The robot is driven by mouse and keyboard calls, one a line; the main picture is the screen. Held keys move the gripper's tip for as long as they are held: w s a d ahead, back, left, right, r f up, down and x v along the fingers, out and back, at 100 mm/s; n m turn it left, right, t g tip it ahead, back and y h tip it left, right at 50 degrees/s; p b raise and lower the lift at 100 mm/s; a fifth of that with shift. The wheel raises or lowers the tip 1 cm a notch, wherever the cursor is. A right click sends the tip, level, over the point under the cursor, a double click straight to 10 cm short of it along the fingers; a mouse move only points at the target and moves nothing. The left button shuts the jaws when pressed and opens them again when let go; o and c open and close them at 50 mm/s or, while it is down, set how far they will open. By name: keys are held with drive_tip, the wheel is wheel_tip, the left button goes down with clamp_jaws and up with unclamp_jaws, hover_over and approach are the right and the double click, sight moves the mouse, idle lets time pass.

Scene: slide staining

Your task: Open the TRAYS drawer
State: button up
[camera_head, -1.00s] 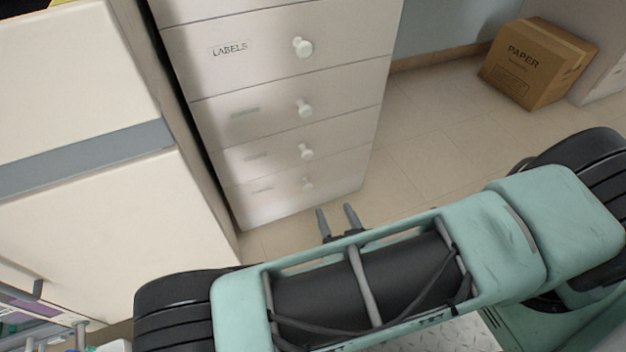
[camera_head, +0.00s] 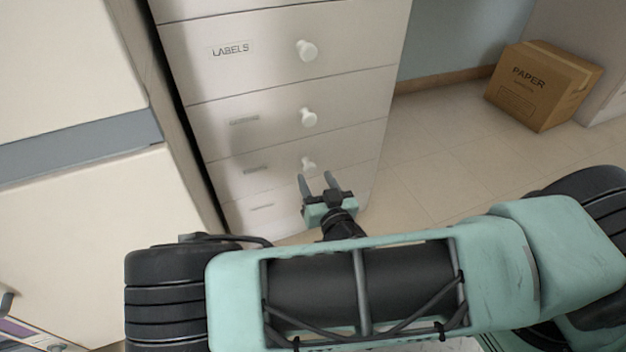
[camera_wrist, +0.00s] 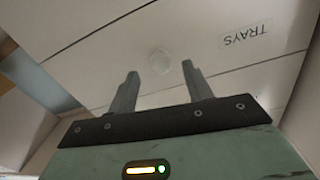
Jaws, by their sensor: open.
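In the wrist view the TRAYS drawer front (camera_wrist: 205,62) is pale, with its label upside down to the right of a round white knob (camera_wrist: 160,62). My gripper (camera_wrist: 160,70) is open, its two fingers apart on either side of the knob in this view. I see no contact with the knob. In the head view my gripper (camera_head: 315,176) is low at the cabinet front, just below a white knob (camera_head: 308,163). It hides the lowest knob. The lower labels are too faint to read there, and no drawer looks pulled out.
The LABELS drawer (camera_head: 280,55) is higher on the same cabinet. A pale cabinet (camera_head: 80,225) with a grey band stands to the left. A cardboard PAPER box (camera_head: 540,85) sits on the floor at the right. The tiled floor (camera_head: 440,150) between is clear.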

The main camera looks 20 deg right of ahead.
drive_tip(key=shift+w+b, duration=0.3)
drive_tip(key=shift+w, duration=1.05)
